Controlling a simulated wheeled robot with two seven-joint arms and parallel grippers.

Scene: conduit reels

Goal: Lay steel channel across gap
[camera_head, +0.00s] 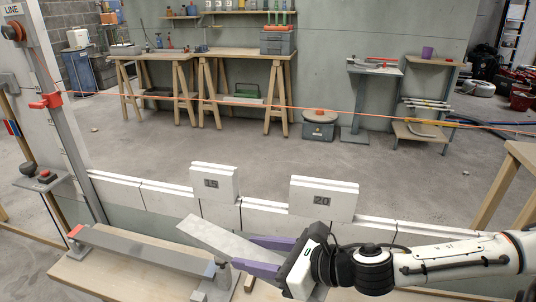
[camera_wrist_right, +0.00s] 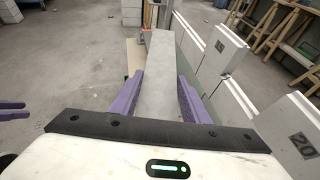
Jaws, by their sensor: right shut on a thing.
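The steel channel (camera_head: 222,240) is a flat grey length, held in my right gripper (camera_head: 262,254) and pointing to the upper left in the head view. In the right wrist view the channel (camera_wrist_right: 160,85) runs away from me between the purple fingers (camera_wrist_right: 158,100). The block wall has two raised white blocks, 15 (camera_head: 215,183) and 20 (camera_head: 322,199), with a gap between them. The channel is in front of the wall, on the near side. My left gripper (camera_wrist_right: 12,109) shows only at the left edge of the wrist view, its two purple fingers apart and empty.
An orange line (camera_head: 330,110) crosses above the wall. The floor behind the wall is clear up to the workbenches (camera_head: 205,54).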

